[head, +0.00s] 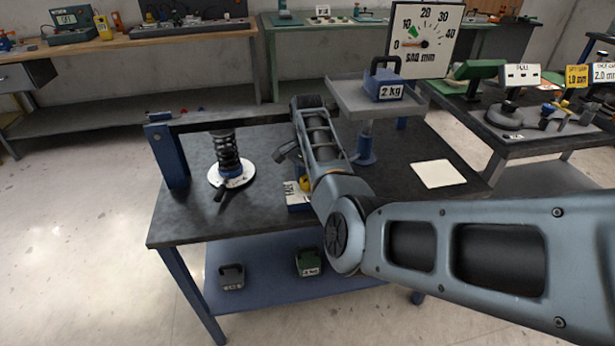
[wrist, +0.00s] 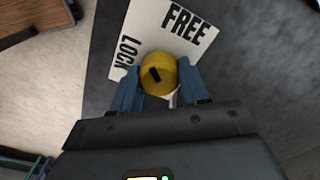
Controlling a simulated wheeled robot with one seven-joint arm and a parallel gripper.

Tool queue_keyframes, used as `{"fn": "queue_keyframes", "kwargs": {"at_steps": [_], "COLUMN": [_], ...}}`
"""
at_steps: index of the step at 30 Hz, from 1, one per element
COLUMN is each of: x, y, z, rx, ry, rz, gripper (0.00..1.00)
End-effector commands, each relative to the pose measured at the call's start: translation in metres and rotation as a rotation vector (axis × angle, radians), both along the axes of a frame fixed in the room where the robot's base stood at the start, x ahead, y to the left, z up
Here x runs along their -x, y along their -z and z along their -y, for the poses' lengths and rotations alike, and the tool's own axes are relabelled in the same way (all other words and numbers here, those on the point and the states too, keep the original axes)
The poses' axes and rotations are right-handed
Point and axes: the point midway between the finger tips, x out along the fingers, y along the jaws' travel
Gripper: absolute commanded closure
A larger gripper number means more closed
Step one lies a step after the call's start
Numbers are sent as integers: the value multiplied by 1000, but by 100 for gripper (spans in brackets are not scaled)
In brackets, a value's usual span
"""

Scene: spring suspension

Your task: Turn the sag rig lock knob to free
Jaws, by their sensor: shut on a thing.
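The yellow lock knob (wrist: 159,74) sits on a white plate (wrist: 150,32) marked LOCK on the left and FREE at the upper right in the wrist view. A black pointer mark on the knob points up and left, toward the LOCK side. My gripper (wrist: 160,85) is shut on the knob, with one blue finger on each side.
The black rig table (head: 220,228) holds a spring (head: 228,150) on a white disc. A platform (head: 352,100) carries a 2 kg weight (head: 388,85), with a sag dial (head: 424,40) behind. Two weights (head: 232,277) (head: 308,262) sit on the lower shelf.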

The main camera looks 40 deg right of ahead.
Motion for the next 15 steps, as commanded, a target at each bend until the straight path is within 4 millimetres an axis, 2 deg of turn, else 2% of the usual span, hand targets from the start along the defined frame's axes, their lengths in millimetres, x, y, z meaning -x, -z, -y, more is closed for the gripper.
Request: {"fn": "queue_keyframes", "kwargs": {"at_steps": [15], "x": [0], "y": [-1], "z": [1], "rx": [1], "ry": [486], "rz": [4], "gripper": [86]}}
